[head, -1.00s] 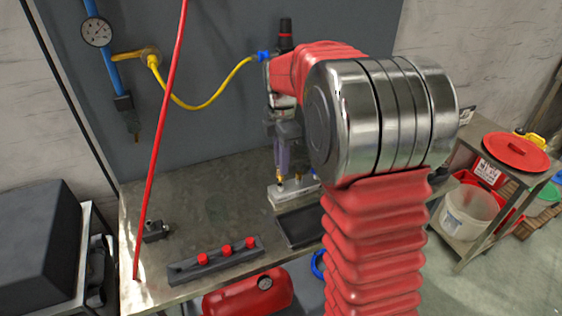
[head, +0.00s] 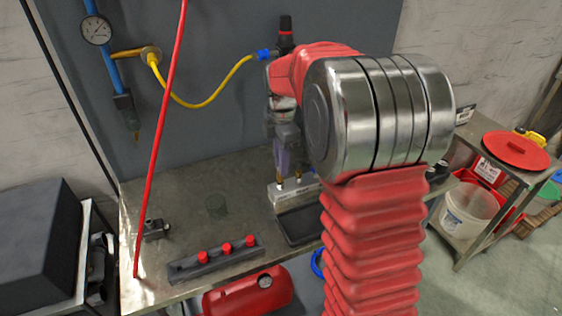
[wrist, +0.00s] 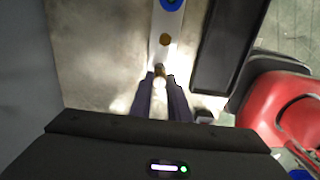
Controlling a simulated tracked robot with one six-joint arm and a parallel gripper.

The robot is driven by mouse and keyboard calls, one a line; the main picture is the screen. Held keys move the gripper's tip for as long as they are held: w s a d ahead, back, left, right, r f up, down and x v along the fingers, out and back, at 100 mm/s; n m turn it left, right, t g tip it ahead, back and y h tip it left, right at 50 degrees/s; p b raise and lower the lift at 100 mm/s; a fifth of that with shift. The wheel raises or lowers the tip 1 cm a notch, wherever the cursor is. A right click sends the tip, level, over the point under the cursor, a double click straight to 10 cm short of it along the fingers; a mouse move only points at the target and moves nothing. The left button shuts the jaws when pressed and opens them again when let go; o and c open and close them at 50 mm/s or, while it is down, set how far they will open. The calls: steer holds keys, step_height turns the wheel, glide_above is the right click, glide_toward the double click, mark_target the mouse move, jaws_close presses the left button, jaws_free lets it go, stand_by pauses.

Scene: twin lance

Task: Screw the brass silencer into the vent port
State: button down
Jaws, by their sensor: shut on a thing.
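My gripper (wrist: 161,80) points down at the pale valve block (head: 284,195) on the bench. Its two dark fingers are shut on the small brass silencer (wrist: 160,70), which shows between the fingertips in the wrist view. The silencer is over or at the near end of the block (wrist: 172,22); I cannot tell whether it is in the vent port, which is hidden beneath it. A second brass round (wrist: 165,40) and a blue ring (wrist: 171,3) lie farther along the block. In the head view, my arm hides part of the gripper.
A dark tray (head: 298,226) lies close in front of the block. A dark rack with red knobs (head: 215,258) and a small dark fitting (head: 153,230) are to the left. A red hose (head: 163,130) crosses the view. The left middle of the bench is mostly clear.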

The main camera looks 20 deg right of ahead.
steer(key=shift+f, duration=0.6)
steer(key=c, duration=1.6)
jaws_free()
steer(key=shift+r, duration=0.1)
step_height(320, 180, up, 14)
steer(key=shift+f, duration=0.25)
steer(key=shift+c, duration=0.3)
steer(key=f, duration=0.5)
steer(key=shift+a, duration=0.2)
steer(key=shift+f, duration=0.1)
